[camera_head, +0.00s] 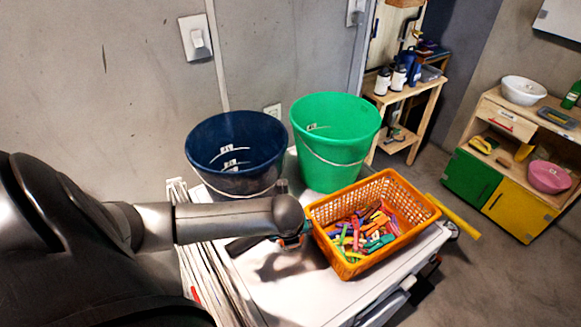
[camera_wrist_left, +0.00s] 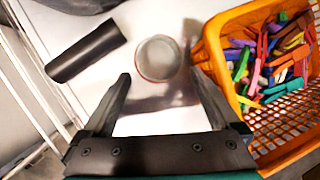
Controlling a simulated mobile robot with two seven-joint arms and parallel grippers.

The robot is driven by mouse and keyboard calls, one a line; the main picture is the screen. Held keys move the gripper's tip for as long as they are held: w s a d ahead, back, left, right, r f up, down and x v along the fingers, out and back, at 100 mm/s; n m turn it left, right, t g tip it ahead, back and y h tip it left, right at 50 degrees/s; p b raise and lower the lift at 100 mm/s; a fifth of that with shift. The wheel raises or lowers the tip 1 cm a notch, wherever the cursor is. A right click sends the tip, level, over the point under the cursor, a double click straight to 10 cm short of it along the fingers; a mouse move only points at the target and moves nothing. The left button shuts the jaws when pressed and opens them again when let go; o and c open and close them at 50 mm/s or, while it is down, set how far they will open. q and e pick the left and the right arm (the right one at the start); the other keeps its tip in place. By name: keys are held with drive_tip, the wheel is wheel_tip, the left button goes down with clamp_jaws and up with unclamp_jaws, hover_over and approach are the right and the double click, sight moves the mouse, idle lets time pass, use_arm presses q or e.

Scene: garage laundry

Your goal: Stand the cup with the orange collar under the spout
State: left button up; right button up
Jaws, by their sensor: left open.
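A round cup (camera_wrist_left: 159,58), seen from above in the left wrist view, stands on the white top (camera_wrist_left: 185,15). Its rim looks reddish; I cannot tell whether this is the orange collar. My left gripper (camera_wrist_left: 161,76) is open, its fingertips pointing toward the cup and just short of it, one on either side. Nothing is between the fingers' near parts. In the head view my left arm hides the cup and most of the gripper. No spout can be made out for certain. My right gripper is in neither view.
An orange basket (camera_head: 414,221) of colourful clothes pegs stands close right of the gripper. A dark cylindrical piece (camera_wrist_left: 87,52) lies left of the cup. A navy bucket (camera_head: 232,150) and a green bucket (camera_head: 335,135) stand behind. A white rack (camera_head: 205,260) stands at left.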

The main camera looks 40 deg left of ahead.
use_arm(q)
drive_tip(key=shift+b+x, duration=0.6)
drive_tip(key=shift+x, duration=2.4)
drive_tip(key=shift+a, duration=0.2)
drive_tip(key=shift+c, duration=0.4)
drive_tip(key=c, duration=1.2)
drive_tip(key=shift+o, duration=0.2)
drive_tip(key=shift+s, duration=0.1)
drive_tip(key=shift+r, duration=0.15)
